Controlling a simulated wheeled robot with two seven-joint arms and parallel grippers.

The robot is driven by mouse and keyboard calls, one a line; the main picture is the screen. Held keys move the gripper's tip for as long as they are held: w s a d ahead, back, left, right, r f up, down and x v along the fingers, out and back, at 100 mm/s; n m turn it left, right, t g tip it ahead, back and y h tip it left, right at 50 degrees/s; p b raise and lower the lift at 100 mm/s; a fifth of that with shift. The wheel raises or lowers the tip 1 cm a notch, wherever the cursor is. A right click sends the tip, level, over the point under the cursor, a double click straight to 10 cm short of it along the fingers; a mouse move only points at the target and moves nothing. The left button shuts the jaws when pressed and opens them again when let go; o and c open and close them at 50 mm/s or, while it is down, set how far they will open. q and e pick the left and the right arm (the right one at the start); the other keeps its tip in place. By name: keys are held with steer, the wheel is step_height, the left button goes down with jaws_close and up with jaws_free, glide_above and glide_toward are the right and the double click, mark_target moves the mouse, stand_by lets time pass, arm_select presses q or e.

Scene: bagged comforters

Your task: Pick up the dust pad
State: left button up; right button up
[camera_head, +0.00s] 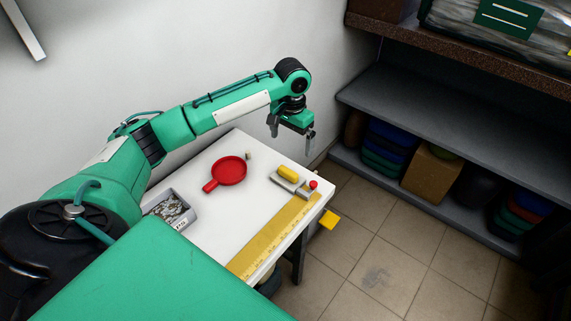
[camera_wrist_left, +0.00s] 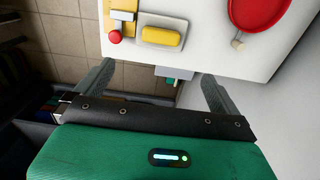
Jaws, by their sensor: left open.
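I cannot tell for certain which thing is the dust pad. A small yellow block (camera_head: 288,173) lies on a grey holder (camera_head: 303,190) near the far right corner of the white table. In the left wrist view the yellow block (camera_wrist_left: 162,37) lies in a pale tray near the table edge. My left gripper (camera_head: 291,135) is open and empty, above and beyond the table's far edge. In the left wrist view its fingers (camera_wrist_left: 160,73) are spread, with the table edge and yellow block ahead of them. My right gripper is not in view.
The table (camera_head: 225,213) also holds a red round pan (camera_head: 229,171), a grey box of small pieces (camera_head: 171,212), a long yellow ruler (camera_head: 268,244) and a red knob (camera_head: 313,184). A yellow piece (camera_head: 330,218) juts beyond the right edge. Dark shelves (camera_head: 430,115) stand right; tiled floor is open.

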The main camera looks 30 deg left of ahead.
arm_select(q)
steer(key=p, duration=0.1)
glide_above(288, 171)
steer(key=w, duration=0.1)
step_height(288, 171, down, 7)
steer(key=shift+w, duration=0.1)
steer(key=shift+f, duration=0.3)
steer(key=shift+s+f+p, duration=0.25)
steer(key=shift+f+p, duration=0.15)
steer(key=shift+f, duration=0.1)
steer(key=f, duration=0.2)
steer(key=f+p, duration=0.1)
steer(key=shift+s+f, duration=0.3)
steer(key=shift+f, duration=0.4)
steer(key=c, duration=0.7)
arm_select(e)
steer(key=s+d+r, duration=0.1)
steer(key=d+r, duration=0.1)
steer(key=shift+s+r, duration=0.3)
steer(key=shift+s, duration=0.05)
